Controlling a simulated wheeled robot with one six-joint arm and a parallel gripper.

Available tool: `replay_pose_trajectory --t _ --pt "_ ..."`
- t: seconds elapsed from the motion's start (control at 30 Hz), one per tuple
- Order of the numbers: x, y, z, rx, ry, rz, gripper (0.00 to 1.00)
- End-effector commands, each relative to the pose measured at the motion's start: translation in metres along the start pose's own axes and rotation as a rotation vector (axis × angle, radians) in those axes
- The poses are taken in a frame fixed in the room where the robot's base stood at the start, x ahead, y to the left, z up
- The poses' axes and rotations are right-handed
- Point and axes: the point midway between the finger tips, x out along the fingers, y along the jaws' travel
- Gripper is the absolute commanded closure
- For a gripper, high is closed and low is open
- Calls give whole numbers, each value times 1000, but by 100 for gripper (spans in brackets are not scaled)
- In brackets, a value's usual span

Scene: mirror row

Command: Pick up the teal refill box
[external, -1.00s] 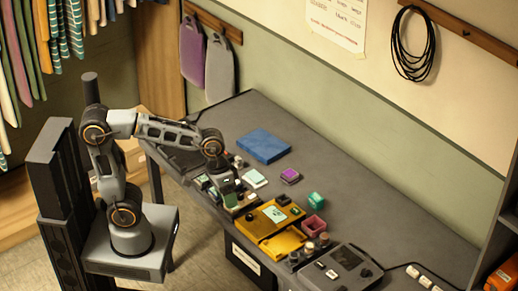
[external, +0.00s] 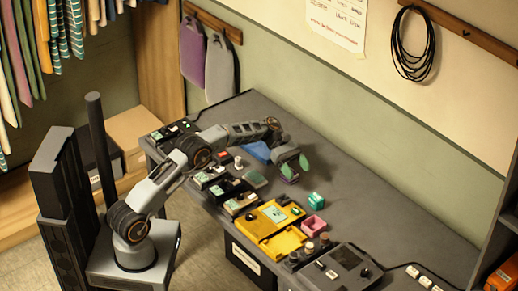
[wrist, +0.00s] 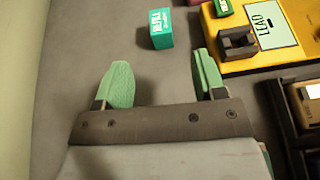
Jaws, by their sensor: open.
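The teal refill box (external: 316,201) stands on the dark grey table, behind a pink open box (external: 313,226). In the wrist view the teal refill box (wrist: 161,28) shows white lettering and lies just beyond my fingertips, roughly in line with the gap between them. My gripper (external: 294,168) is to the left of and further back than the box in the external view, apart from it. In the wrist view my gripper (wrist: 163,68) has its two green-padded fingers spread wide with only bare table between them.
A yellow case (external: 262,225) with a label stands left of the pink box. Several small dark devices (external: 228,190) line the front edge. A grey console (external: 343,270) is at the right. A blue flat thing (external: 257,152) is partly behind my arm. The table right of the teal box is clear.

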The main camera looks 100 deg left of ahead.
Motion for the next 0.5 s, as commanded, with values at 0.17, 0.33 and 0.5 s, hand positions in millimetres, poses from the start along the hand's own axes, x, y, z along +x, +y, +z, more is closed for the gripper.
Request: replay_pose_trajectory --t 0.17,0.33,0.5 --pt "28 1 -2 -10 -8 -1 36" --pt "57 1 -2 -7 -7 0 36" --pt "76 1 -2 -7 -6 1 36"
